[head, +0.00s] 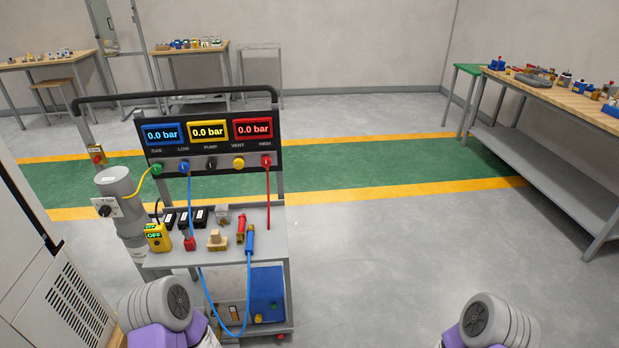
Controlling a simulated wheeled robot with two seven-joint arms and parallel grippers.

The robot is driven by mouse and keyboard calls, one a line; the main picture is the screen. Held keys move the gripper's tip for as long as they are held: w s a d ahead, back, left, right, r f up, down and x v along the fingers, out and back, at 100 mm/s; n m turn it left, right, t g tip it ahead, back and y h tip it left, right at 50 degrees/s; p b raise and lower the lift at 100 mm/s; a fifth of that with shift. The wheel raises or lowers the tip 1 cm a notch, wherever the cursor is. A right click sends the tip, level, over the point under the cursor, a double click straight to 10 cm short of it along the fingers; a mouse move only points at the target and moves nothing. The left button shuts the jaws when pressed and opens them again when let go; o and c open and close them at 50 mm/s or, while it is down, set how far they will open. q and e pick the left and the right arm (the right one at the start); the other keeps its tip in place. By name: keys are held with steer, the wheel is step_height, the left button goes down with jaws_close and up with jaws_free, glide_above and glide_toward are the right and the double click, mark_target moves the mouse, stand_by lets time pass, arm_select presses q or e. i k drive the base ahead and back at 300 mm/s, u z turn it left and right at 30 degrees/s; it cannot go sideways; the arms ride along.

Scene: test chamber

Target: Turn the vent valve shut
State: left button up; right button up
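A cart with a dark panel (278,128) stands left of centre. The vent valve is a yellow knob (238,162) under the label VENT on this panel. I cannot tell from its look whether it is open or shut. Above it a yellow display (208,130) reads 0.0 bar; the blue display (163,134) and red display (253,128) also read 0.0 bar. Neither gripper shows; only parts of my two arms show at the bottom left and bottom right, well apart from the panel.
Yellow, blue and red hoses hang from the panel's front. The cart's shelf (270,245) holds a yellow box (158,238) reading OFF, a wooden block (217,240) and fittings. A grey cylinder (116,183) stands left. A workbench (560,95) is at right. Floor right of the cart is clear.

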mark_target(239, 164)
steer(key=z, duration=0.05)
steer(key=k, duration=0.4)
steer(key=z, duration=0.55)
steer(key=i, duration=1.55)
steer(key=u, duration=1.15)
